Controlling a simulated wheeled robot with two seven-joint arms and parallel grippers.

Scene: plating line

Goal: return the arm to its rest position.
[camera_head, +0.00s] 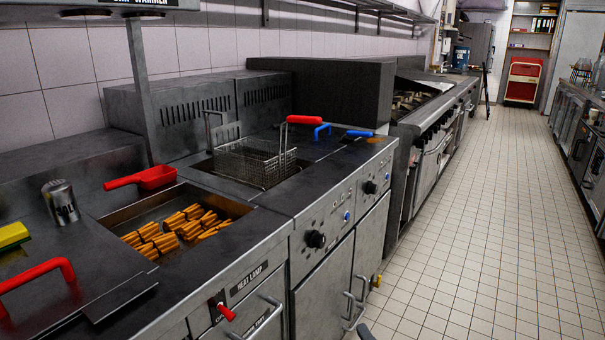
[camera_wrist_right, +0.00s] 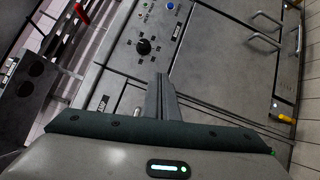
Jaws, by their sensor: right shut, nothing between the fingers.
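My right gripper (camera_wrist_right: 162,85) shows in the right wrist view, its two fingers together and nothing between them. Behind the fingers are the steel fryer front (camera_wrist_right: 205,70) with a black knob (camera_wrist_right: 143,46) and door handles (camera_wrist_right: 264,38). In the head view only a small dark piece of my right gripper (camera_head: 365,331) shows at the bottom edge, in front of the cabinet doors and over the floor. My left gripper is in neither view.
A fries tray (camera_head: 185,232) with a red scoop (camera_head: 142,179) sits in the left counter. A wire fryer basket (camera_head: 255,162) stands behind. A salt shaker (camera_head: 61,201) and yellow sponge (camera_head: 13,234) lie left. The tiled floor (camera_head: 480,220) at right is clear.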

